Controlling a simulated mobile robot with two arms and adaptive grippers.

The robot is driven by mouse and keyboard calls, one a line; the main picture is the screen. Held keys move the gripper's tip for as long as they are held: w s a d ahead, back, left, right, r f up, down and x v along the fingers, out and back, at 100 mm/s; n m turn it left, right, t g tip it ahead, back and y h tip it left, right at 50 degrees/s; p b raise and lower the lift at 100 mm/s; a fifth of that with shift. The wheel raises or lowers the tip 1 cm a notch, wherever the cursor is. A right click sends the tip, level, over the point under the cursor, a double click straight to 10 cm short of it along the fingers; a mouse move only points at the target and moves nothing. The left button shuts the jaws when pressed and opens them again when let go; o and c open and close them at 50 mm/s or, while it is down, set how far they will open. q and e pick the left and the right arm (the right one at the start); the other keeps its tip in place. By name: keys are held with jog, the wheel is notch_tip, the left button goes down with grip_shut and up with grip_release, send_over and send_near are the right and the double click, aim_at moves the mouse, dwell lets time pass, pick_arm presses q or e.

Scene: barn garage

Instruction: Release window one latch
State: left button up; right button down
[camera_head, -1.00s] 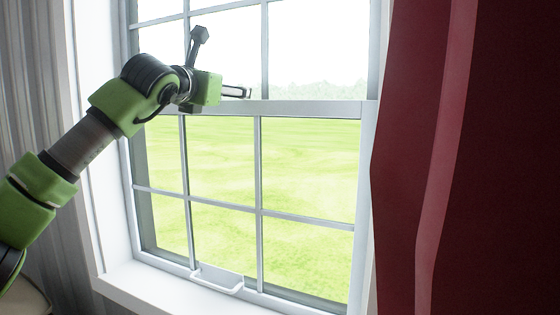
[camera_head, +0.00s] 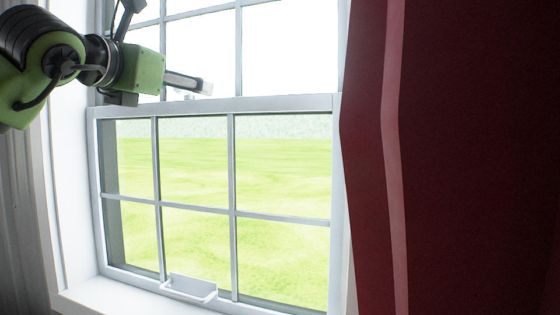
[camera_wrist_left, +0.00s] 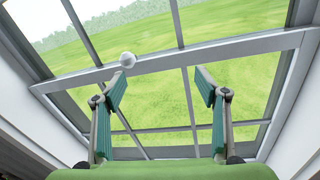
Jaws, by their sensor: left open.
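The window latch is a small white knob (camera_wrist_left: 127,59) on the middle rail (camera_wrist_left: 180,62) of the window in the left wrist view. My left gripper (camera_wrist_left: 160,80) is open and empty, its two green-padded fingers apart. The knob lies beyond the left fingertip in that picture, apart from it. In the head view my left gripper (camera_head: 204,87) is just above the middle rail (camera_head: 250,103), pointing right. There the latch shows only as a tiny white bit (camera_head: 189,97) under the fingers. My right gripper is not in view.
The white window has upper and lower sashes with several panes. A white pull handle (camera_head: 190,288) sits on the lower sash's bottom rail, above the sill (camera_head: 120,298). A dark red curtain (camera_head: 450,160) hangs at the right. A white frame and wall stand at the left.

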pick_arm(q)
jog(key=s+d+f+m+g+h, duration=0.1)
jog(key=d+f+m+g+h, duration=0.1)
jog(key=d+f+h, duration=0.3)
jog(key=s+d+f+m+g+h, duration=0.2)
jog(key=d+f+g+h, duration=0.2)
jog(key=d, duration=0.9)
jog(key=shift+s+d+f+g+h, duration=0.2)
jog(key=shift+d+f+g+h, duration=0.2)
jog(key=shift+f+h, duration=1.1)
jog(key=shift+f, duration=0.15)
